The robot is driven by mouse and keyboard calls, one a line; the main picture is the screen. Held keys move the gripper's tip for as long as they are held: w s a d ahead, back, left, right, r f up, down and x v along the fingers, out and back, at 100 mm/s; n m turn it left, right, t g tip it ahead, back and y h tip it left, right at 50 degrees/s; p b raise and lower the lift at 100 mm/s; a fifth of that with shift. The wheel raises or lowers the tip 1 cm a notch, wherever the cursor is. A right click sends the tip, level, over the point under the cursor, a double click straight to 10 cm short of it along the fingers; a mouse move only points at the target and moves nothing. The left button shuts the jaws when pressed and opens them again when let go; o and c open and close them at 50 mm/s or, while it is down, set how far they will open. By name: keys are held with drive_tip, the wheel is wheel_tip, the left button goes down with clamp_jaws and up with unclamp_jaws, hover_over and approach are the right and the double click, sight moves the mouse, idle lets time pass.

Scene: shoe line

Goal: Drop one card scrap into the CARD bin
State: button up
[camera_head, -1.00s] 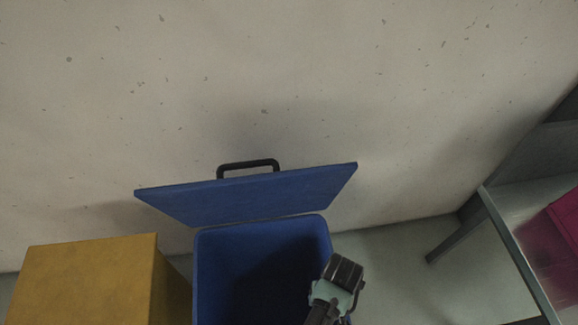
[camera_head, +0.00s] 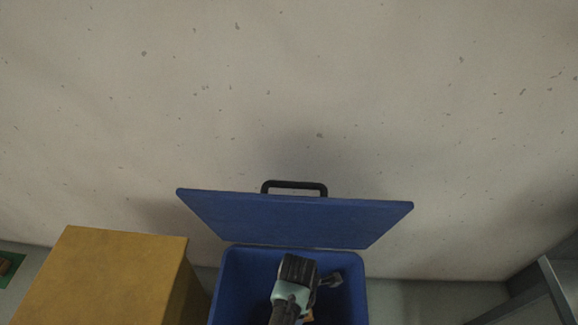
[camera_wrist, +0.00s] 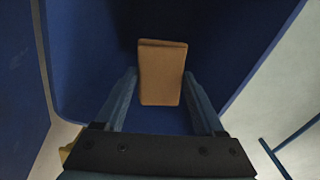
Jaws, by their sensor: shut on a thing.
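The blue bin (camera_head: 236,283) stands with its lid (camera_head: 300,215) raised and leaning back toward the wall; no CARD label shows. My gripper (camera_head: 308,301) is over the bin's opening. In the wrist view, my gripper (camera_wrist: 160,80) is shut on a brown card scrap (camera_wrist: 162,72), which sits between the two fingers. The bin's blue walls (camera_wrist: 85,70) surround the scrap in that view, and its inside is dark. In the head view only a small orange-brown bit of the scrap (camera_head: 309,318) shows beside my gripper; the rest is hidden.
A yellow box or bin (camera_head: 105,275) stands close to the left of the blue bin. A grey table or rack frame (camera_head: 540,290) is at the lower right. A speckled pale wall (camera_head: 320,90) is behind. Some floor is clear right of the bin.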

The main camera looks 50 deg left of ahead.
wheel_tip(320, 180, down, 6)
drive_tip(key=b, duration=0.5)
drive_tip(key=shift+r, duration=0.25)
drive_tip(key=o, duration=1.3)
drive_tip(key=shift+r, duration=0.1)
wheel_tip(320, 180, up, 13)
drive_tip(key=p, duration=0.2)
drive_tip(key=shift+p, duration=0.4)
